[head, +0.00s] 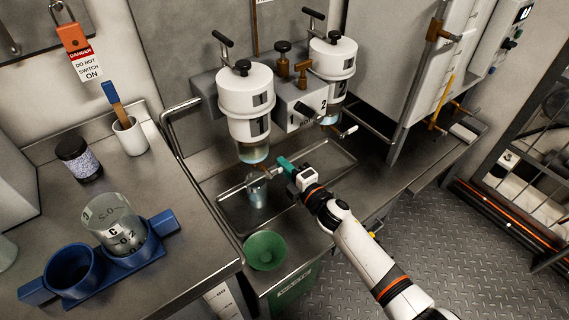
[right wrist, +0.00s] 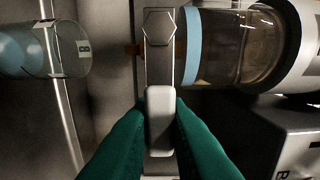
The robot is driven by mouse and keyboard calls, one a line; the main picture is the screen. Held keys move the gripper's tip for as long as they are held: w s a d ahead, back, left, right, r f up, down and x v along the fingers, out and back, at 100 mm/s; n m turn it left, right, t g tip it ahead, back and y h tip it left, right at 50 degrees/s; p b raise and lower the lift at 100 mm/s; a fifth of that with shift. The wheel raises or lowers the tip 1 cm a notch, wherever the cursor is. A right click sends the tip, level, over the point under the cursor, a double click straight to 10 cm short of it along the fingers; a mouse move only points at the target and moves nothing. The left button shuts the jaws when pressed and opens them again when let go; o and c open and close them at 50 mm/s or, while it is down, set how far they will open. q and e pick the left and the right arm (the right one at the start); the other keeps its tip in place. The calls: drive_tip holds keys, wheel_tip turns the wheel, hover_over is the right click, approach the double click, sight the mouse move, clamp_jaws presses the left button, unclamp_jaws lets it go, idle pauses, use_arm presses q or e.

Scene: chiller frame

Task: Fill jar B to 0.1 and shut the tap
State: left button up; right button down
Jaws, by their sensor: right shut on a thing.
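Jar B (head: 257,190) stands on the drip tray beneath filter unit 1 (head: 247,102), with the brown tap (head: 256,166) above it. In the right wrist view jar B (right wrist: 45,52) appears sideways at the left, bluish at its far end; I cannot read its fill level. My right gripper (head: 284,164) has green fingers and is shut on the tap lever (right wrist: 160,110), beside the unit's clear bowl (right wrist: 235,45). I cannot tell whether liquid is running or how far the tap is turned. My left gripper is not in view.
Filter unit 2 (head: 333,58) stands to the right of unit 1. A green funnel (head: 264,250) sits in front of the drip tray (head: 325,158). On the left bench are jar C (head: 115,222) in a blue holder (head: 160,228), a dark-lidded jar (head: 78,158) and a white cup (head: 130,137).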

drive_tip(key=shift+f+m, duration=0.2)
drive_tip(key=shift+m, duration=0.1)
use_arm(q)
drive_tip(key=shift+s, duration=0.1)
use_arm(e)
drive_tip(key=shift+f, duration=0.1)
drive_tip(key=c, duration=1.4)
unclamp_jaws()
drive_tip(key=shift+f, duration=0.1)
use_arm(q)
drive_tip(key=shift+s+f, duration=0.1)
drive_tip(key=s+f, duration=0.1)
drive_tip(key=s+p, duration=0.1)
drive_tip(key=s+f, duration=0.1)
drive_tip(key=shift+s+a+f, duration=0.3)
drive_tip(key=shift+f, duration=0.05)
use_arm(e)
drive_tip(key=v, duration=1.2)
